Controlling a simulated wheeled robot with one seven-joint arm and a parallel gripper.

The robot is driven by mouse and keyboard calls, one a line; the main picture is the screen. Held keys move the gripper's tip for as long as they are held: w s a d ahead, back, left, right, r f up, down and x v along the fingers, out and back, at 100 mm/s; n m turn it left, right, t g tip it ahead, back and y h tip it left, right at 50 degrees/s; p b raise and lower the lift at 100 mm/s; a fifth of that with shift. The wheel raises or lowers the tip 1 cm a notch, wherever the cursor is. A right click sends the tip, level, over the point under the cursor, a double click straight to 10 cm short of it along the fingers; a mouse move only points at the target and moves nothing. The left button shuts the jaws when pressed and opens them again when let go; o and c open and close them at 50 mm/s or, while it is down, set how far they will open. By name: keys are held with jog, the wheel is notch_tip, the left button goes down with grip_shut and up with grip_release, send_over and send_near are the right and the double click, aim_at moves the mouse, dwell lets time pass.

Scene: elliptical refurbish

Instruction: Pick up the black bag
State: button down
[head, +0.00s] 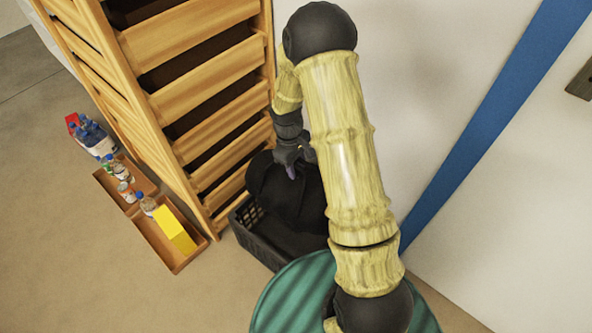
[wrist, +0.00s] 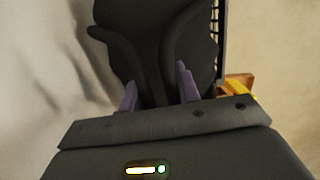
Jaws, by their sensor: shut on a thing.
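The black bag (head: 292,193) is a dark, soft-looking shape in a black plastic crate (head: 247,218) on the floor, at the foot of the wooden rack. My gripper (head: 291,168) is at the upper part of the bag, and my arm hides some of the bag's right side. In the wrist view, the bag (wrist: 155,45) fills the middle top, and the two purple fingers of my gripper (wrist: 158,90) are on either side of a part of it. The fingers are shut on the bag. The bag still overlaps the crate; I cannot tell whether it is lifted at all.
A tall wooden slatted rack (head: 205,85) stands close on the left of the bag. A wooden tray (head: 150,215) with bottles and a yellow box (head: 175,229) lies on the floor at left, with a bottle pack (head: 91,136) behind. A white wall (head: 440,70) is at right.

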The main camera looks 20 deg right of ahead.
notch_tip(320, 180, up, 6)
jog(key=shift+p, duration=0.85)
